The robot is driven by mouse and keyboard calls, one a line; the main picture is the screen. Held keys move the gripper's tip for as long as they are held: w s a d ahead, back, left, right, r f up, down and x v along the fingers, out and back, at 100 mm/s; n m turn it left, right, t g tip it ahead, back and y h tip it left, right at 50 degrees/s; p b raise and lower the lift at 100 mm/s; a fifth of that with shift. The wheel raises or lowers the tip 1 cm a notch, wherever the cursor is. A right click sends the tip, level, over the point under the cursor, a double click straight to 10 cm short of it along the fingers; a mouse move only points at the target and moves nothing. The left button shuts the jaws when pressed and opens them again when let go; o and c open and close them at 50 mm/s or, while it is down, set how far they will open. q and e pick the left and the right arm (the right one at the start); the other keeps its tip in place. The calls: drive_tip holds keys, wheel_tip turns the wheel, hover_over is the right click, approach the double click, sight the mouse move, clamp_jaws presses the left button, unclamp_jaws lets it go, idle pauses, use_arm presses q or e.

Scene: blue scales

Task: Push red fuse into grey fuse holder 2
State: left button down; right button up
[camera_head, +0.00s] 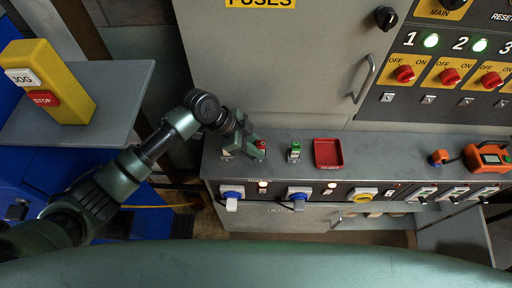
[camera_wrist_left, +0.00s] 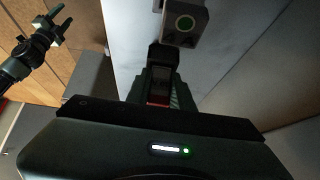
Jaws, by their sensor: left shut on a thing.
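My left gripper (camera_head: 258,150) is over the left part of the grey bench top and is shut on the red fuse (camera_head: 262,144). In the left wrist view a little red of the fuse (camera_wrist_left: 158,101) shows between the fingers. A grey holder with a green-topped piece (camera_head: 295,152) stands to the right of the gripper, apart from it.
An empty-looking red tray (camera_head: 328,154) lies right of the green-topped holder. The cabinet with its door handle (camera_head: 364,78) rises behind the bench. An orange device (camera_head: 487,157) sits at the far right.

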use_arm(q)
drive_tip(key=shift+s+a+f, duration=0.15)
drive_tip(key=shift+s+f, duration=0.1)
drive_tip(key=shift+f, duration=0.3)
drive_tip(key=shift+s+a+f, duration=0.15)
drive_tip(key=shift+s+f, duration=0.1)
drive_tip(key=shift+f, duration=0.3)
drive_tip(key=c, duration=1.4)
unclamp_jaws()
drive_tip(key=shift+o, duration=1.3)
drive_tip(key=shift+w+f, duration=0.15)
drive_tip(key=shift+w, duration=0.05)
drive_tip(key=r+p, duration=0.2)
drive_tip(key=a+r+p, duration=0.1)
drive_tip(key=r+p, duration=0.1)
drive_tip(key=w+a+r+p, duration=0.1)
drive_tip(key=r+p, duration=0.1)
drive_tip(key=shift+w+a+r, duration=0.1)
drive_tip(key=shift+a+r, duration=0.05)
drive_tip(key=shift+r, duration=0.2)
drive_tip(key=a, duration=0.7)
drive_tip(key=a+b, duration=0.1)
drive_tip(key=a, duration=0.3)
drive_tip(key=shift+s+a+f, duration=0.1)
drive_tip(key=shift+s+a, duration=0.1)
drive_tip(key=shift+s, duration=0.15)
drive_tip(key=shift+s+a, duration=0.1)
drive_tip(key=shift+a, duration=0.2)
